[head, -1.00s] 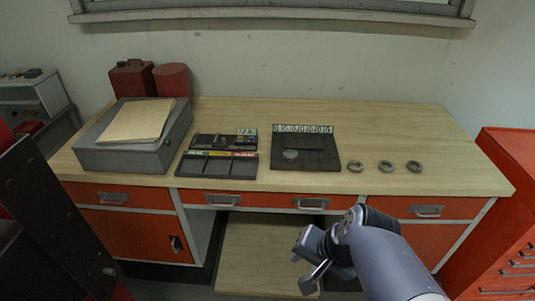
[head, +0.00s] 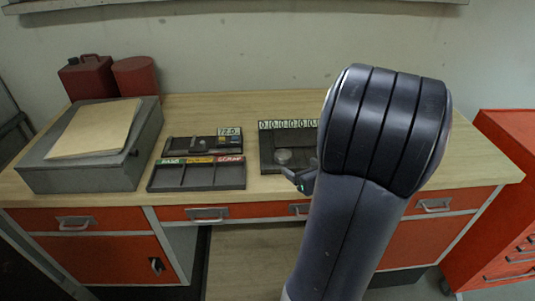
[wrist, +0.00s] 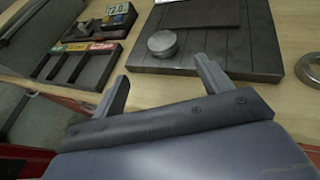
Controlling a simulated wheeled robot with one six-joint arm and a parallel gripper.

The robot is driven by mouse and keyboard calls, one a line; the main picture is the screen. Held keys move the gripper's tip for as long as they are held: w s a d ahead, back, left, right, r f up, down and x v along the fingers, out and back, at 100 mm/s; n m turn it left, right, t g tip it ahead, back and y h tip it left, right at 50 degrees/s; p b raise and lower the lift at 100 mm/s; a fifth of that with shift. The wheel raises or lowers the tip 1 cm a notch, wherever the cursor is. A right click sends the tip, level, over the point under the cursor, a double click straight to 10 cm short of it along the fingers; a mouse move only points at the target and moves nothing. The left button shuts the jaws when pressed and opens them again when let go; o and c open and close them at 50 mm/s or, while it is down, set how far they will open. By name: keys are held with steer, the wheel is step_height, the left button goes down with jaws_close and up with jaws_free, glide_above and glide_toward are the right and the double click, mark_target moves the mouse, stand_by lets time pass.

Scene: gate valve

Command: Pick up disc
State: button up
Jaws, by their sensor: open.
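A round grey metal disc (head: 284,156) lies on a dark square plate (head: 269,165) on the workbench. In the wrist view the disc (wrist: 162,44) sits near the plate's left front corner. My gripper (wrist: 162,75) is open and empty. Its two fingers point toward the bench, and the disc shows beyond and between the fingertips, apart from them. In the head view my gripper (head: 302,178) is at the plate's front edge, mostly hidden behind my arm, which also covers the right part of the plate.
A low tray (head: 197,177) with coloured labels and a panel reading 72.0 (head: 229,132) lie left of the plate. A grey box (head: 88,160) with papers stands further left. A metal ring (wrist: 309,68) lies right of the plate. A red cabinet (head: 490,200) stands right.

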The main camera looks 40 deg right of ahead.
mark_target(285, 156)
steer(key=x, duration=0.5)
steer(key=shift+d+p+x, duration=0.2)
steer(key=shift+p+x, duration=0.6)
steer(key=shift+x, duration=1.9)
steer(key=shift+s, duration=0.1)
steer(key=shift+c, duration=0.2)
steer(key=c, duration=1.3)
steer(key=shift+r, duration=0.1)
